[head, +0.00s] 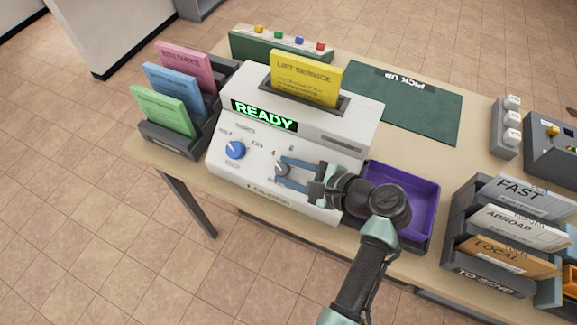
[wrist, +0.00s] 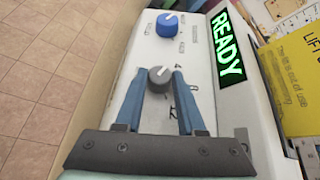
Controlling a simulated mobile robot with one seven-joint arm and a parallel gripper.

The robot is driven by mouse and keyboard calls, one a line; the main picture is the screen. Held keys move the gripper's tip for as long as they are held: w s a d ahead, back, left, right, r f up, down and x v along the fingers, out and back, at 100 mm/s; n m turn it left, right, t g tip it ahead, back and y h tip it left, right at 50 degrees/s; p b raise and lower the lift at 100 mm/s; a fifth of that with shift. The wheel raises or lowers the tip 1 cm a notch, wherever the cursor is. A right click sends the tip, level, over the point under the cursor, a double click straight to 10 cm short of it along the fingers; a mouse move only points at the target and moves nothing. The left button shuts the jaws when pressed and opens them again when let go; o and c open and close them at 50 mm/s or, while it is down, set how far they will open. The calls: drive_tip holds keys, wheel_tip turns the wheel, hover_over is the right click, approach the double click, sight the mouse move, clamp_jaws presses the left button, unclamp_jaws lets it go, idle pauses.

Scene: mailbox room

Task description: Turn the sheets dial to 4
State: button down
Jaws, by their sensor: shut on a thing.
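The white machine (head: 330,132) stands on the table with a green READY display (head: 264,116). The grey sheets dial (head: 283,170) is on its sloped front, right of a blue dial (head: 235,150). The grey dial also shows in the wrist view (wrist: 160,76), with a pale pointer line on its face; the number it points to is not clear. The blue dial is beyond it in the wrist view (wrist: 167,25). My gripper (head: 285,169) has its blue fingers on either side of the grey dial and is shut on it. In the wrist view the fingertips (wrist: 158,82) flank the dial.
A yellow LIFT SERVICE card (head: 305,78) stands in the machine's top slot. A purple tray (head: 425,185) lies right of the machine, close to my arm. A rack of coloured cards (head: 160,140) stands left, and a TO SEND rack (head: 460,250) stands right.

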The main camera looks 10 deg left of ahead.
idle(0.4)
drive_tip(key=c, duration=0.5)
unclamp_jaws()
drive_tip(key=v, duration=1.3)
drive_tip(key=shift+b, duration=0.3)
